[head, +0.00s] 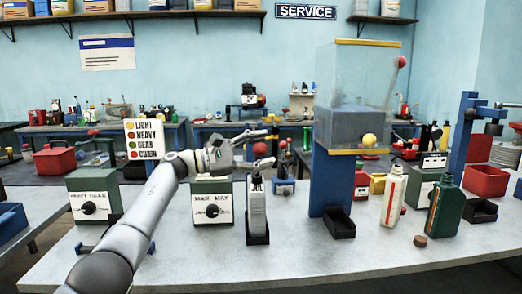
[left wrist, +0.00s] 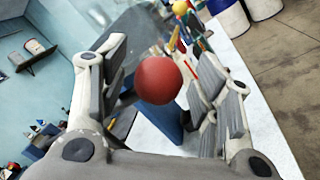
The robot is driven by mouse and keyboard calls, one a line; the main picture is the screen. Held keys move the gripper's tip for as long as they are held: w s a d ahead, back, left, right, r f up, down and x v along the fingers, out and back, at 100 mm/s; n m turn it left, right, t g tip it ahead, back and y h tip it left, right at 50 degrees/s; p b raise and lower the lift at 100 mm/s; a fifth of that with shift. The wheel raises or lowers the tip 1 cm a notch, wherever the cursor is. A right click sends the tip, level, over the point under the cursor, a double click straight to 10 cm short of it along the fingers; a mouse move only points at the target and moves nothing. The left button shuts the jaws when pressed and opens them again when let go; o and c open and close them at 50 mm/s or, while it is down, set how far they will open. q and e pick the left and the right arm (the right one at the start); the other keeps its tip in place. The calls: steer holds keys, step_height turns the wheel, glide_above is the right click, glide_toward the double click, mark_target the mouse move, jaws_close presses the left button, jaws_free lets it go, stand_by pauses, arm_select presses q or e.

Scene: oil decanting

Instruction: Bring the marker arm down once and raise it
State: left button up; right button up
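A red ball knob (head: 259,149) stands above a white upright holder (head: 257,212) with a dark base on the bench. My left gripper (head: 268,148) is open, with one finger above the knob and one below it in the head view. In the left wrist view the red knob (left wrist: 158,80) lies between the spread fingers of my left gripper (left wrist: 165,95), with gaps on both sides. A blue post with a dark cross arm (head: 468,115) stands at the right. I cannot tell for certain which part is the marker arm. My right gripper is not in view.
A clear tank on a blue stand (head: 330,180) rises right of my left gripper. A white bottle (head: 393,195) and a green bottle (head: 445,207) stand farther right. Two green boxes (head: 94,194) with dials are at the left. The front of the bench (head: 300,265) is clear.

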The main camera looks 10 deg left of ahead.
arm_select(q)
steer(key=shift+a+f, duration=0.1)
steer(key=shift+f, duration=0.2)
steer(key=shift+s+a+f, duration=0.15)
steer(key=shift+a, duration=0.4)
steer(key=r+v, duration=0.1)
steer(key=v, duration=0.9)
steer(key=shift+s+a+f, duration=0.25)
steer(key=shift+a, duration=0.05)
